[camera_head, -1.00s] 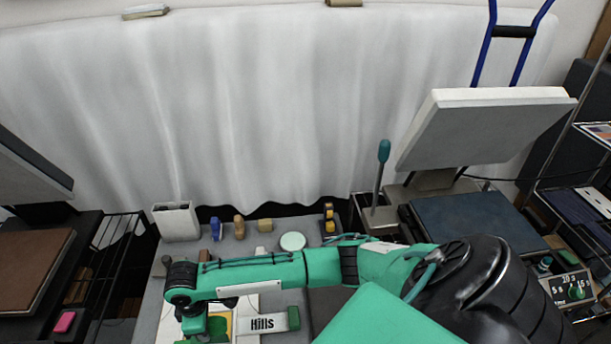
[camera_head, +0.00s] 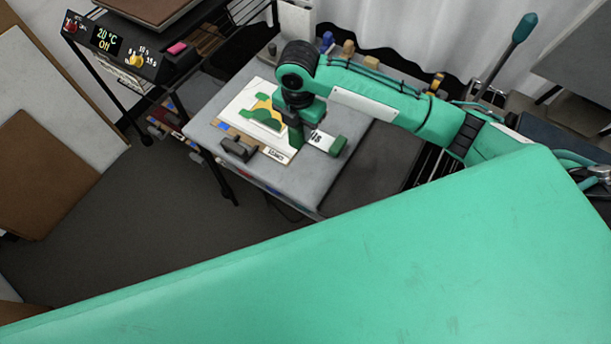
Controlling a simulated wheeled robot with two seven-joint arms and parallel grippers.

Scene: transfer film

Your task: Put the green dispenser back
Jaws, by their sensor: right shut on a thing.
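My right gripper (camera_head: 294,122) points down over the grey table and is shut on the green dispenser (camera_head: 288,138). The dispenser is dark green and partly hidden by the gripper. I cannot tell if it touches the surface below. Just left of it lies a white sheet (camera_head: 241,103) with a yellow and green design. To its right is a white piece with black lettering (camera_head: 320,141), its first letters covered, and a green block (camera_head: 338,146) at its end. My left gripper is out of view.
A dark grey block (camera_head: 239,149) lies near the table's front edge. Several small coloured pieces stand at the back by a white container (camera_head: 297,18). A black rack with a control panel (camera_head: 107,40) stands left. My own arm covers the lower right.

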